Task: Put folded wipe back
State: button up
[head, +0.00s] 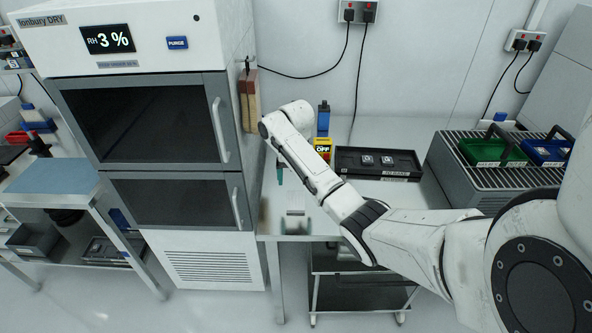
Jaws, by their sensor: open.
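My arm reaches over the bench from the right. My gripper (280,172) hangs below the wrist, left of the forearm, and shows only as a small teal-tipped part. It is open, and I see nothing held in it. A small pale, flat piece (295,224), which may be the folded wipe, lies near the bench's front edge, below the gripper in the picture and apart from it. Its folds are too small to make out.
A drying cabinet (150,170) stands left of the bench (430,197), its doors shut. A ribbed grey unit (455,178) holds green and blue bins at right.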

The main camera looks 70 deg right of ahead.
jog(key=a+f+m, duration=0.2)
jog(key=a+m, duration=0.1)
jog(key=a, duration=0.6)
jog(key=w+a+f+m+t+y, duration=0.1)
jog(key=a+f+m, duration=0.15)
jog(key=a, duration=0.55)
jog(key=a+f+m, duration=0.2)
jog(key=a+m, duration=0.2)
jog(key=a, duration=0.5)
jog(key=s+a+f+m, duration=0.2)
jog(key=s+a+m, duration=0.5)
jog(key=s+a, duration=0.1)
jog(key=s+a+r+m+h, duration=0.1)
jog(key=s+r+m, duration=0.1)
jog(key=s+m, duration=0.4)
jog(key=s, duration=0.4)
jog(key=shift+s+m, duration=0.3)
jog(key=shift+m, duration=0.05)
jog(key=shift+a, duration=0.1)
